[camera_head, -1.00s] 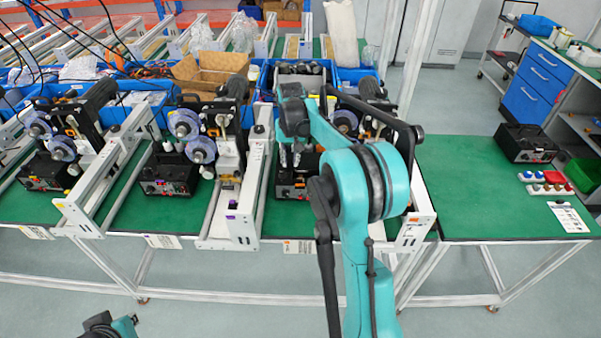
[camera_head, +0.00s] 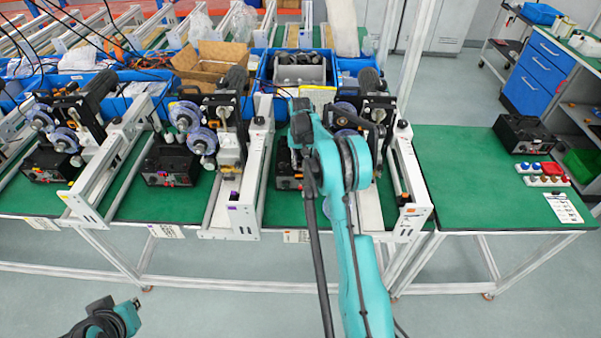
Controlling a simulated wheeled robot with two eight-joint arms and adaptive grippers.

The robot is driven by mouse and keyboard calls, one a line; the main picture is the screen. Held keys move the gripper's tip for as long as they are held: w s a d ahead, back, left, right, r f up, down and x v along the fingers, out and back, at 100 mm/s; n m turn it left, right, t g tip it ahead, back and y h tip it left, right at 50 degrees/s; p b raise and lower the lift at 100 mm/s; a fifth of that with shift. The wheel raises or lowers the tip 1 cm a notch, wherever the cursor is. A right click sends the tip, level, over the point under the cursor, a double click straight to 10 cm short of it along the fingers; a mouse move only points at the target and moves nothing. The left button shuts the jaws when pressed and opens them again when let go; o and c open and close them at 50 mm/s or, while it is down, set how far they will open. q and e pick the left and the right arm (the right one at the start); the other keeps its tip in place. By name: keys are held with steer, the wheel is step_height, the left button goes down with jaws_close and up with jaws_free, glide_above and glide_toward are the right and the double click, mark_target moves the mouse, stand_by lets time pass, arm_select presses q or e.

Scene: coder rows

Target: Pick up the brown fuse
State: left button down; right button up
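Small red, blue and brownish pieces with white bases sit in two short rows on the right part of the green bench. A brownish piece (camera_head: 531,181) shows in the front row, but it is too small to tell whether it is the brown fuse. My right arm reaches up the middle to a machine on the bench. My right gripper (camera_head: 297,153) is near the black box of that machine, small and partly hidden by my own arm; its fingers cannot be made out clearly.
Machines with purple-grey reels (camera_head: 186,116) and white rail frames (camera_head: 258,180) line the green bench (camera_head: 460,205). A black box (camera_head: 522,134) stands at the right rear, and a white label card (camera_head: 563,208) lies at the right front. The bench between is clear.

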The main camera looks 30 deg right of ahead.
steer(key=shift+f, duration=0.6)
steer(key=c, duration=0.4)
steer(key=shift+r, duration=0.15)
steer(key=shift+r, duration=0.6)
step_height(320, 180, up, 3)
steer(key=shift+f+p, duration=0.1)
steer(key=shift+p, duration=0.35)
steer(key=s+d+r+p, duration=0.1)
steer(key=s+d+r, duration=0.55)
steer(key=s, duration=0.35)
step_height(320, 180, up, 7)
steer(key=p, duration=0.4)
steer(key=shift+a+r+p, duration=0.2)
steer(key=shift+a+p, duration=0.1)
steer(key=shift+a, duration=0.15)
steer(key=shift+s, duration=0.1)
